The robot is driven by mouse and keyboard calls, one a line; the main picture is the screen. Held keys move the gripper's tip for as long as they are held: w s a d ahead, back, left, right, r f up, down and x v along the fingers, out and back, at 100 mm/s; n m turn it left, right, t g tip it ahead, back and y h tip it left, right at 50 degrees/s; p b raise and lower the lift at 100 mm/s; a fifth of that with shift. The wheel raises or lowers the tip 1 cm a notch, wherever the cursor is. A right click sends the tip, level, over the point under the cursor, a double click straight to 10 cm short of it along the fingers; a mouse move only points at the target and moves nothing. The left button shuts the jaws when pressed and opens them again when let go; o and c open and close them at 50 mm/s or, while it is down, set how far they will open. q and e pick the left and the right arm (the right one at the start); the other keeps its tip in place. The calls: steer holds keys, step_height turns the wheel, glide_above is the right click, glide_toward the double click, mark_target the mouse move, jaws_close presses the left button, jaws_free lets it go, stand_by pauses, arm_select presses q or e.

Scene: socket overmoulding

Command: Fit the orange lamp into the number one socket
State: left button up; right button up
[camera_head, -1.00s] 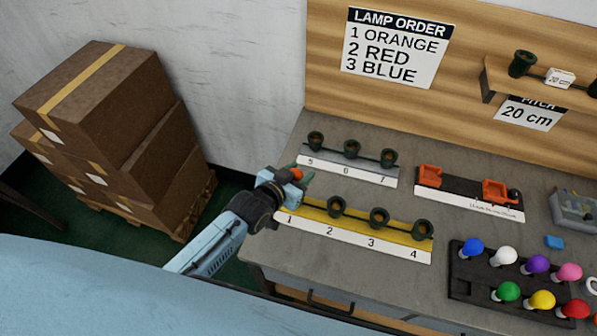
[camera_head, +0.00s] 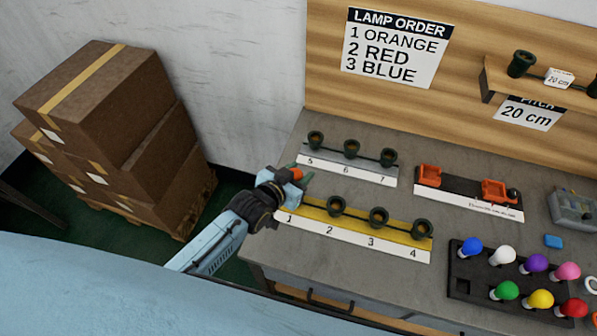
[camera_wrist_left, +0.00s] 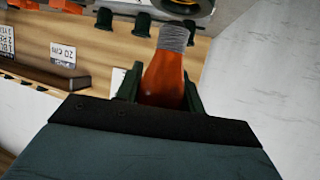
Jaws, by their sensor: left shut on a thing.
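My left gripper (camera_head: 291,176) is shut on the orange lamp (camera_head: 297,173), above the number 1 end of the yellow socket strip (camera_head: 357,229). In the left wrist view the orange bulb (camera_wrist_left: 165,80) sits between the fingers, its grey threaded base (camera_wrist_left: 173,38) bare and pointing away from the gripper. The number one socket is hidden behind my gripper in the head view. Sockets two (camera_head: 336,206), three (camera_head: 379,217) and four (camera_head: 422,229) show no lamps. My right gripper is not in view.
A strip behind holds sockets 5 (camera_head: 315,140), 6 and 7. A black tray (camera_head: 461,286) at the right holds several coloured lamps. An orange-and-black fixture (camera_head: 466,187) stands behind it. Stacked boxes (camera_head: 100,110) are on the floor at left.

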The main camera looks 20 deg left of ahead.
arm_select(q)
steer(key=shift+f+b, duration=0.85)
steer(key=shift+f, duration=0.45)
steer(key=o, duration=1)
steer(key=shift+r, duration=0.1)
steer(key=shift+o, duration=0.2)
steer(key=p+v, duration=0.1)
steer(key=v, duration=1.2)
steer(key=shift+s+p, duration=0.15)
steer(key=shift+p, duration=0.15)
steer(key=shift+a+r, duration=0.1)
steer(key=shift+r, duration=0.05)
